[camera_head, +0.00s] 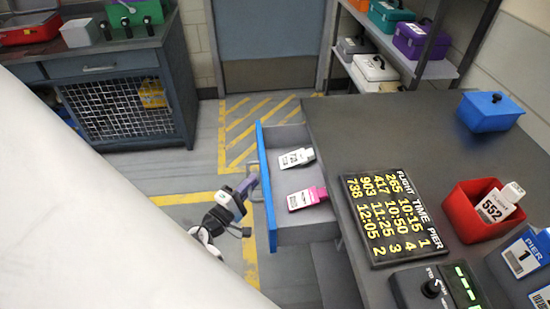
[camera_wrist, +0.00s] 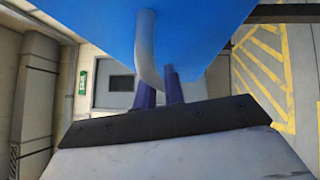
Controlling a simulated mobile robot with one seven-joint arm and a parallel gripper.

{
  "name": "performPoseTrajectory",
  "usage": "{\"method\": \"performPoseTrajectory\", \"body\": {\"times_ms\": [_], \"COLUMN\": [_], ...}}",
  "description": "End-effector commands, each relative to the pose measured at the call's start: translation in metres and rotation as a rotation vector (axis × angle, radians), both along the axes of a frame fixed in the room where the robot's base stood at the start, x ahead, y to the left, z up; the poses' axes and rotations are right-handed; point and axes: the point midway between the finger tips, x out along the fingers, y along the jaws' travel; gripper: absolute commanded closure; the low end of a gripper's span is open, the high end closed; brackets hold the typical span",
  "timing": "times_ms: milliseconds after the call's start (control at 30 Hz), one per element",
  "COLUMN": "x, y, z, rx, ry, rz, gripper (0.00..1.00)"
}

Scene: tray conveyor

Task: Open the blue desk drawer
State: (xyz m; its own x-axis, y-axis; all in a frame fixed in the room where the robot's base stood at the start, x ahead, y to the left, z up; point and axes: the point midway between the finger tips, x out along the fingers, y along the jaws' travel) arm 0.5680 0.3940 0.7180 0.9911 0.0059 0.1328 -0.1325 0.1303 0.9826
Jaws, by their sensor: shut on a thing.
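The blue desk drawer (camera_head: 267,185) stands pulled out from the left side of the dark desk (camera_head: 335,125) in the head view. Its inside shows, with a white tag (camera_head: 295,158) and a pink-and-white tag (camera_head: 307,198) lying in it. My gripper (camera_head: 250,183) is at the outer face of the drawer front, with its purple fingers at the handle. In the wrist view the fingers (camera_wrist: 160,90) are shut around the pale curved handle (camera_wrist: 146,50), below the blue drawer front (camera_wrist: 215,30). The finger contact is partly hidden.
On the desk are a flight board (camera_head: 395,215), a red bin (camera_head: 483,210) with a tag, a blue box (camera_head: 489,111) and a control panel (camera_head: 435,288). A shelf (camera_head: 440,69) with cases stands behind. A cabinet (camera_head: 110,85) is at the back left.

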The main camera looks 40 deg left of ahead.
Motion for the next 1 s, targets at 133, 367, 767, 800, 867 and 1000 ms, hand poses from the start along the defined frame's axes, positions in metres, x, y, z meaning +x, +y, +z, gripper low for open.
{"method": "performPoseTrajectory", "body": {"times_ms": [133,367,767,800,867,1000], "x": [-0.023,-0.046,-0.056,-0.056,-0.056,-0.056], "y": [0.024,0.047,0.056,0.056,0.056,0.056], "z": [-0.003,-0.001,-0.001,-0.001,-0.001,-0.001], "rx": [0.0,0.0,-0.002,-0.002,-0.002,-0.002], "ry": [-0.001,-0.001,0.002,0.002,0.002,0.001], "rz": [0.004,0.002,-0.001,-0.001,-0.001,0.0], "gripper": [1.0,1.0,1.0,1.0,1.0,0.85]}}
